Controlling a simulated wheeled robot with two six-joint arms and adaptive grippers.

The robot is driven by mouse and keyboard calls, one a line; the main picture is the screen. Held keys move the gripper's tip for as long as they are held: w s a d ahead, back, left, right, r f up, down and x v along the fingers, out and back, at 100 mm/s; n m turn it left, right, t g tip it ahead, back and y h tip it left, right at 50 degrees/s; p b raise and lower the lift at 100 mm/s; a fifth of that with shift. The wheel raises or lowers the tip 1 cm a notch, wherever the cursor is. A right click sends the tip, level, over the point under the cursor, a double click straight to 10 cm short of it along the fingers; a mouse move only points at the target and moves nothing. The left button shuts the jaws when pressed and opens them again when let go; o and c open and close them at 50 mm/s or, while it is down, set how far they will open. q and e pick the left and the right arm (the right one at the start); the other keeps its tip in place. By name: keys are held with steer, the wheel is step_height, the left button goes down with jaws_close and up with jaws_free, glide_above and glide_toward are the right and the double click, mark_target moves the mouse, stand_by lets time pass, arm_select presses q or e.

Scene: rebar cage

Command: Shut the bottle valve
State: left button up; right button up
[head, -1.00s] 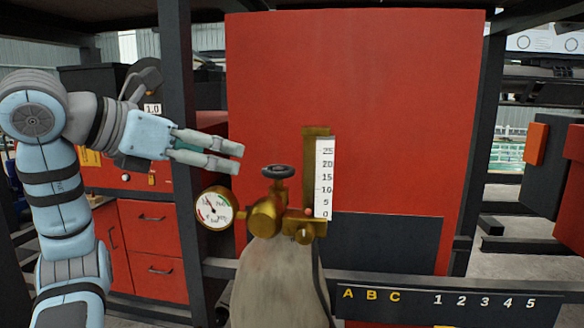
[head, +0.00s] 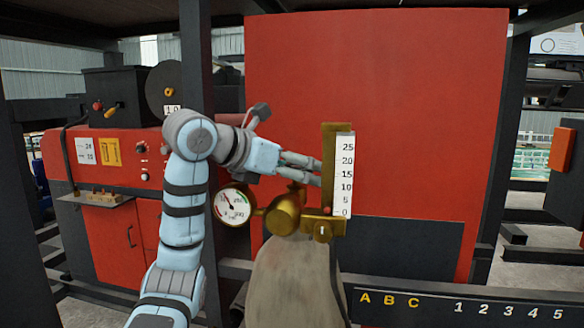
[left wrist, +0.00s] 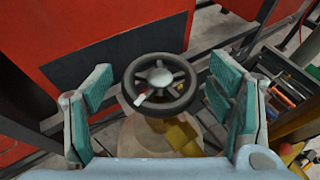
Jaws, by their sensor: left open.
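The bottle valve's black spoked handwheel (left wrist: 160,84) lies between the open, teal-padded fingers of my left gripper (left wrist: 162,100) in the left wrist view. Neither finger touches the wheel there. In the head view my left gripper (head: 318,172) reaches in from the left at the valve top and hides the handwheel. Below it are the brass valve body (head: 284,214) and the grey bottle (head: 290,275). A round pressure gauge (head: 234,204) sits to the left of the valve. A brass flow tube with a white scale (head: 344,175) stands to the right. My right gripper is not in view.
A large red panel (head: 400,90) stands behind the bottle. A dark post (head: 196,60) rises to the left, in front of a red machine (head: 120,160). A dark rail with letters and numbers (head: 450,300) runs at the lower right.

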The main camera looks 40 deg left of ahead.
arm_select(q)
steer(key=c, duration=1.1)
steer(key=shift+a, duration=0.2)
steer(key=shift+d, duration=0.35)
steer(key=shift+c, duration=0.3)
steer(key=shift+a, duration=0.25)
steer(key=m+h+p, duration=0.2)
steer(key=m+h, duration=0.1)
steer(key=shift+g+h, duration=0.4)
steer(key=m+g+h, duration=0.3)
steer(key=m+h, duration=0.2)
steer(key=shift+w, duration=0.1)
steer(key=shift+f+m+g, duration=0.1)
steer(key=shift+m+g, duration=0.4)
steer(key=shift+m, duration=0.1)
steer(key=shift+h, duration=0.3)
